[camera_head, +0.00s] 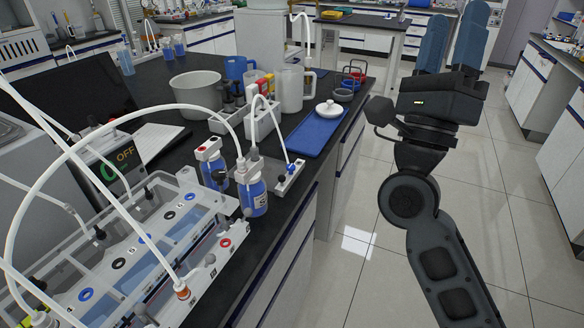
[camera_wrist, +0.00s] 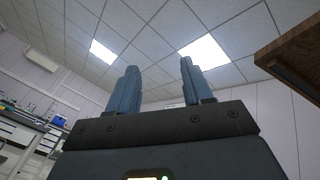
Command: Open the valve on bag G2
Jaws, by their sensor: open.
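No bag marked G2 can be made out in either view, so I cannot tell which part is its valve. White tubes arch over the bench from a clear water bath (camera_head: 150,240) to a bottle of blue liquid (camera_head: 253,197). One tube ends at a small blue fitting (camera_head: 291,169) on a white holder, and another at an orange fitting (camera_head: 182,290). My gripper (camera_head: 455,25) is raised over the aisle to the right of the bench, apart from all of these. In the wrist view, my gripper (camera_wrist: 158,66) is open and empty, its blue fingers pointing towards the ceiling.
The black bench also holds a blue tray (camera_head: 312,132) with a white lid (camera_head: 328,108), a metal pot (camera_head: 195,92), a white jug (camera_head: 291,90) and a control box marked OFF (camera_head: 118,163). The tiled floor (camera_head: 500,220) of the aisle is clear.

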